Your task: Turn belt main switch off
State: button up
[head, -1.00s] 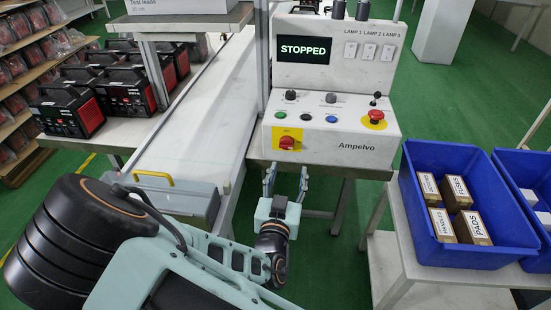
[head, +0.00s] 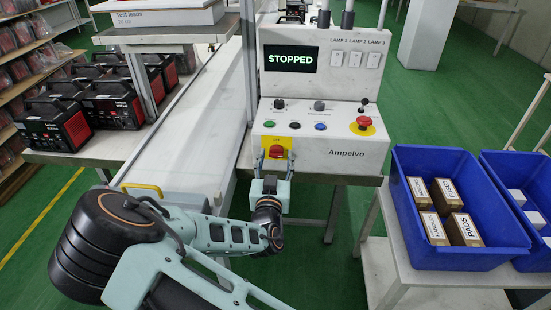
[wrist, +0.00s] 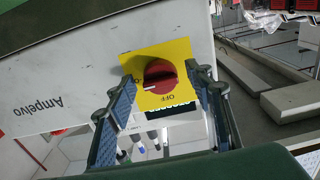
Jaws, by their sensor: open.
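The belt main switch is a red rotary knob (head: 276,152) on a yellow plate (head: 286,142), low on the left front of the Ampelvo control box (head: 335,152). The wrist view, upside down, shows the knob (wrist: 161,75) with its bar lying crosswise. The white mark on the bar points left in that picture, towards small lettering at the plate's left edge. "OFF" is printed at the plate's lower edge there. My gripper (head: 275,164) is open, its fingers on either side of the plate (wrist: 182,51). I cannot tell whether they touch the knob. The display (head: 290,59) reads STOPPED.
Round buttons (head: 295,125) sit above the switch, and a red emergency stop (head: 362,125) on yellow is to the right. The conveyor (head: 190,130) runs along the left. A blue crate (head: 398,160) with labelled boxes stands on the right. Black-and-red devices (head: 55,124) stand far left.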

jog(key=shift+c, duration=0.4)
jog(key=c, duration=1.1)
jog(key=n, duration=0.4)
jog(key=shift+n, duration=0.4)
jog(key=n, duration=0.4)
jog(key=shift+n, duration=0.3)
jog(key=n+p, duration=0.1)
jog(key=n, duration=0.3)
jog(key=shift+d+n, duration=0.1)
jog(key=shift+n, duration=2.2)
